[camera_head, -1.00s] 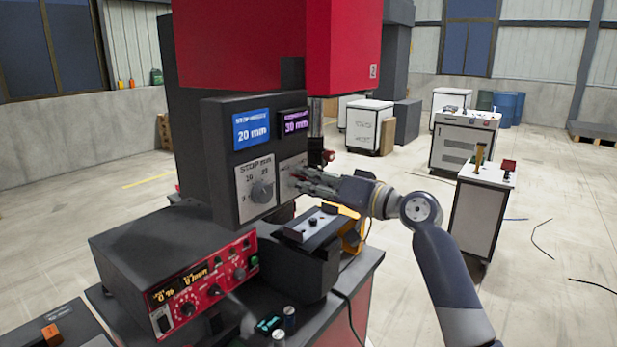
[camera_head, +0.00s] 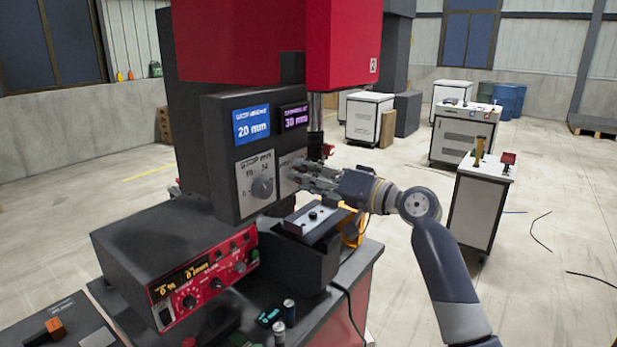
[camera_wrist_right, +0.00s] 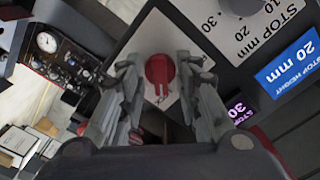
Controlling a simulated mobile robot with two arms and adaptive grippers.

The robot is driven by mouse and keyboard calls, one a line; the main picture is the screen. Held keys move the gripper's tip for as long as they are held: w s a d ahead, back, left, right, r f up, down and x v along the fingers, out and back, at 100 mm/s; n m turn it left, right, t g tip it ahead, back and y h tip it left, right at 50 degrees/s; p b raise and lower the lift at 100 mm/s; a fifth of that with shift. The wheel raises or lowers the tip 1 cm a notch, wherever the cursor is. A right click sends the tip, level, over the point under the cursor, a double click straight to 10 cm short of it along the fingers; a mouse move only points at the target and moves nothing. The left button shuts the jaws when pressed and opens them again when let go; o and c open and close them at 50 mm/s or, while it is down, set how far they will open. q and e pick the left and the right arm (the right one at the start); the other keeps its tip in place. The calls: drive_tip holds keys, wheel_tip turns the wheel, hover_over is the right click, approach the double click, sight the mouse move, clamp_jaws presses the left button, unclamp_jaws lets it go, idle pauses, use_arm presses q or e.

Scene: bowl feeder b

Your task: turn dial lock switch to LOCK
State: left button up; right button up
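The lock switch (camera_wrist_right: 160,70) is a red round knob with a pointer bar on a white plate (camera_wrist_right: 151,43). In the wrist view its pointer is toward the bottom. My right gripper (camera_wrist_right: 161,80) is open, with one finger on each side of the knob and visible gaps. Whether it touches the knob cannot be told. In the head view my right gripper (camera_head: 301,175) is in front of the small white plate (camera_head: 287,185) and hides most of it and the knob. My left gripper is not in view.
Left of the switch is the STOP mm dial (camera_head: 262,188), with blue (camera_head: 252,127) and purple (camera_head: 295,119) displays above. Below the gripper is a dark block with a metal top (camera_head: 312,220). A red-fronted control box (camera_head: 205,281) stands at the lower left.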

drive_tip(key=shift+d, duration=0.1)
drive_tip(key=v, duration=1.2)
